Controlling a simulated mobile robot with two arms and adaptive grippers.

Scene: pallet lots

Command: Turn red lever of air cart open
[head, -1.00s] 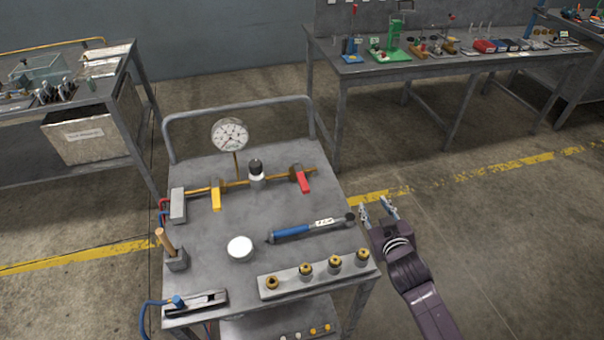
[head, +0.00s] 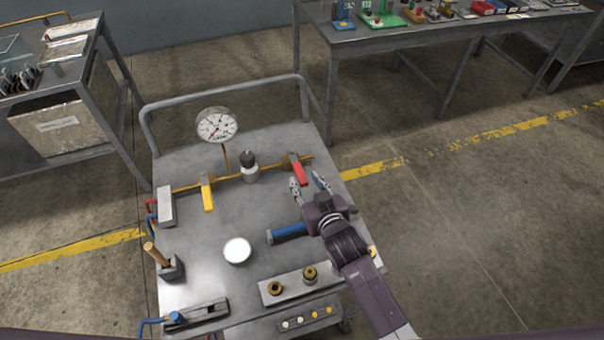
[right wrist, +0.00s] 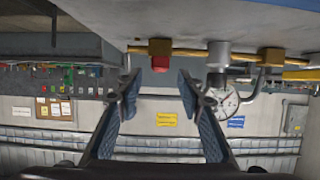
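The air cart (head: 205,245) is a grey metal cart with a brass pipe along its far half. The red lever (head: 299,173) sits at the right end of that pipe, slanting toward the front right. It also shows in the right wrist view (right wrist: 160,64), beneath its brass valve body. My right gripper (head: 309,184) is over the cart's right side, just in front of the red lever. Its fingers are spread and empty. In the right wrist view the gripper (right wrist: 158,90) has the lever beyond and between its fingertips, with no visible contact. My left gripper is out of view.
A blue tool (head: 287,233) lies partly under my right arm. A block with brass fittings (head: 274,290) is at the front. Open floor lies right.

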